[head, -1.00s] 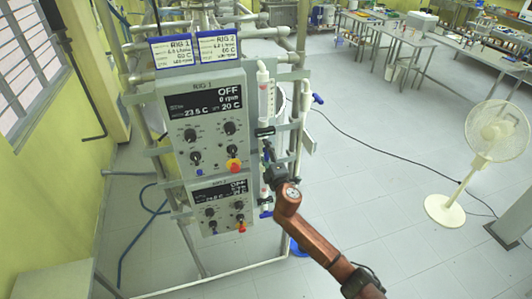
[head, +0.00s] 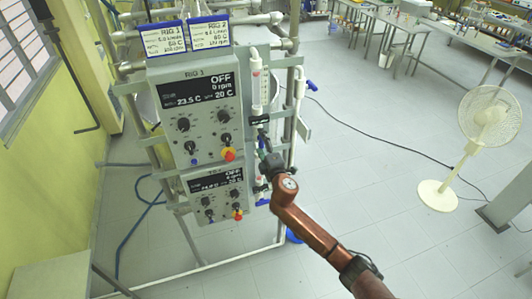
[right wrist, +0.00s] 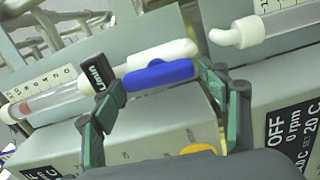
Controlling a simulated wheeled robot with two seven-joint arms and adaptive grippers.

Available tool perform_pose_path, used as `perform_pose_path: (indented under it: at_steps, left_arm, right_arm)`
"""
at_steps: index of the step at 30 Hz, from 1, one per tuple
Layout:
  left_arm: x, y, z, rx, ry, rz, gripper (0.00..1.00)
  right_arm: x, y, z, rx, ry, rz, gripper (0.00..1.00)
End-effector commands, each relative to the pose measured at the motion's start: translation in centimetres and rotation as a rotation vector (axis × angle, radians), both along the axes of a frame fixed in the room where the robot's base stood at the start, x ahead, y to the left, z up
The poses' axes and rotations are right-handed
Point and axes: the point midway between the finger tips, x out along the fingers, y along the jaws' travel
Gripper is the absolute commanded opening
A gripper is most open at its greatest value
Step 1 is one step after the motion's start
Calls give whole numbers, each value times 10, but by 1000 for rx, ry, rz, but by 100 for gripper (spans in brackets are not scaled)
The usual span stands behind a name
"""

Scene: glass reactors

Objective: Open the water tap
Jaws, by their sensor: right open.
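The tap has a blue lever handle (right wrist: 158,74) on a white pipe, beside a clear flow tube with a scale, in the right wrist view. My right gripper (right wrist: 160,82) is open, with its two fingers on either side of the lever's ends. The lever lies between the fingers; I cannot tell whether either finger touches it. In the head view, my right gripper (head: 267,158) is at the right edge of the RIG 1 panel (head: 198,112) and hides the tap there. My left gripper is not in view.
A second panel (head: 216,192) sits below, with a blue handle (head: 262,202) beside it. Another blue handle (head: 311,86) sticks out at the frame's right. A black block (right wrist: 103,77) is close to one finger. A fan (head: 490,125) stands right, with open floor between.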

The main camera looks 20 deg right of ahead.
Motion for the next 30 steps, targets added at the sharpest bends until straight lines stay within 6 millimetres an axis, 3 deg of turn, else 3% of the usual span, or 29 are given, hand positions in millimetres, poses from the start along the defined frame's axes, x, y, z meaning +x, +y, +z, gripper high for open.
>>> perform_pose_path:
  at_steps: [9,15,30]
  left_arm:
    - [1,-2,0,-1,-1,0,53]
    - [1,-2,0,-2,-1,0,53]
    - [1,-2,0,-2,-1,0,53]
  right_arm:
    - [-66,-2,-1,0,2,1,68]
    - [-95,-3,-1,0,1,1,68]
    - [-105,-3,0,-1,1,1,68]
